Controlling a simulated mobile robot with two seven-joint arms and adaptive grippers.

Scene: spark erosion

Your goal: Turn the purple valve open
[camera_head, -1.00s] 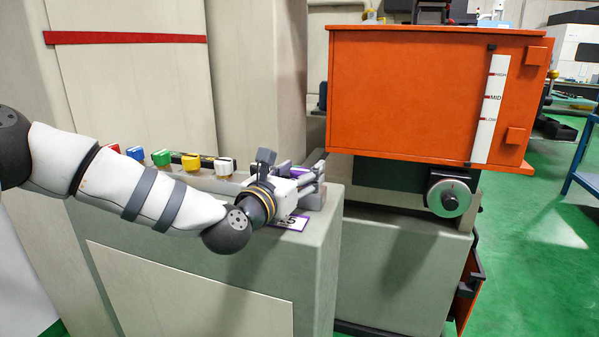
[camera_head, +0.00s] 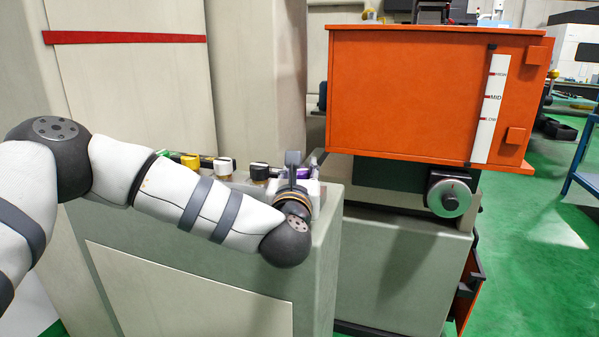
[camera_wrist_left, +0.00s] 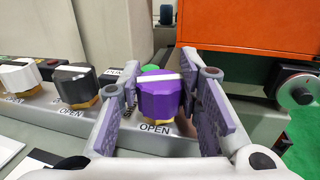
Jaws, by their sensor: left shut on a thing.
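The purple valve (camera_wrist_left: 160,99) is a faceted purple knob with a white line across its top, on a brass-coloured base. In the wrist view the white line runs roughly left to right. The word OPEN is printed on the panel in front of it. My left gripper (camera_wrist_left: 163,92) is shut on the valve, with one finger on each side. In the head view my left gripper (camera_head: 299,182) covers most of the valve, and only a bit of purple (camera_head: 302,173) shows. My right gripper is not in view.
A black valve (camera_wrist_left: 75,83) and a white valve (camera_wrist_left: 18,74) stand left of the purple one. A yellow valve (camera_head: 190,161) is further along the row. An orange tank (camera_head: 415,95) with a level scale stands close behind on the right. A grey handwheel (camera_head: 449,195) is below it.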

